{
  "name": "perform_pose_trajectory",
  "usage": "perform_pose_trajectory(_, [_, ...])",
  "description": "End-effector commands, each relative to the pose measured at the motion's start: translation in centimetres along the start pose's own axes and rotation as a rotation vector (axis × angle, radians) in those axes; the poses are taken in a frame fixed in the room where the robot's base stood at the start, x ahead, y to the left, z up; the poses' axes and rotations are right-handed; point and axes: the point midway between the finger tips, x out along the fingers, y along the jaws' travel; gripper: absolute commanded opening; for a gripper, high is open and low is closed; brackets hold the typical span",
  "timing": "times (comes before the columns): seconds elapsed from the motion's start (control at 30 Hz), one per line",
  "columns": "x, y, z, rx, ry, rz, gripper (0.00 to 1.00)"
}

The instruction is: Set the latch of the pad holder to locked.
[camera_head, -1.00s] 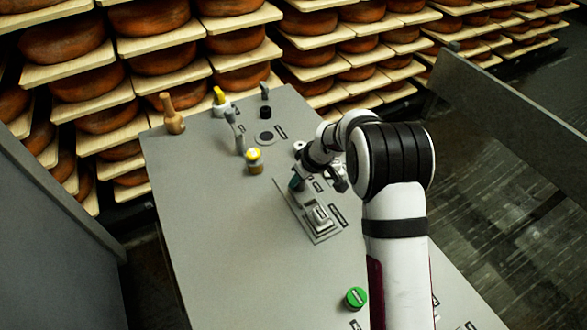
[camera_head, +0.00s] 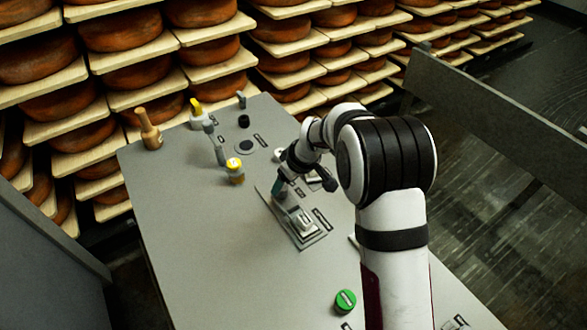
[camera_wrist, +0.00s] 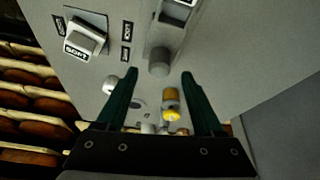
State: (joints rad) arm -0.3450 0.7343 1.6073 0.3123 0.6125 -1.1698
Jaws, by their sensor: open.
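A grey plate (camera_head: 310,240) on the bench carries a raised pale block (camera_head: 301,220), with dark labels beside it; this looks like the pad holder with its latch. My gripper (camera_head: 278,188) is at the plate's far end, pointing down. In the wrist view my gripper (camera_wrist: 159,73) has its two green fingers spread with nothing held between them. A grey rounded knob (camera_wrist: 158,62) shows just beyond the fingertips, at the end of a slotted fitting (camera_wrist: 170,25). I cannot tell whether the fingers touch it, nor the latch's setting.
A yellow-topped knob (camera_head: 235,170), a grey upright lever (camera_head: 214,145), a wooden peg (camera_head: 149,130) and a yellow-handled fitting (camera_head: 198,112) stand toward the far end. A green button (camera_head: 345,301) is nearer. A labelled white switch (camera_wrist: 85,38) is beside the fitting. The bench's left side is clear.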

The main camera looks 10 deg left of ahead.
Motion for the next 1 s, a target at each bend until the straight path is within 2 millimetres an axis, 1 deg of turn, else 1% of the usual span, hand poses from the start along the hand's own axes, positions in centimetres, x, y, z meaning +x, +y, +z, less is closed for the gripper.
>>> perform_pose_trajectory(0.03, [-1.6,0.1,-0.1,0.001,0.005,0.004,0.69])
perform_pose_trajectory(0.2, [-7.0,0.1,-0.1,0.001,0.004,0.004,0.69])
perform_pose_trajectory(0.3, [-9.5,0.0,0.0,0.001,0.002,0.003,0.69])
perform_pose_trajectory(0.4, [-11.0,0.0,0.0,0.000,0.001,0.002,0.69])
perform_pose_trajectory(0.53, [-11.9,0.0,0.1,0.001,0.000,0.000,0.69])
perform_pose_trajectory(0.93, [-11.9,0.0,0.1,0.002,0.000,0.000,0.69])
perform_pose_trajectory(0.97, [-12.2,-0.1,0.2,0.012,-0.002,0.000,0.69])
perform_pose_trajectory(1.0, [-13.0,-0.3,0.8,0.046,-0.008,0.000,0.69])
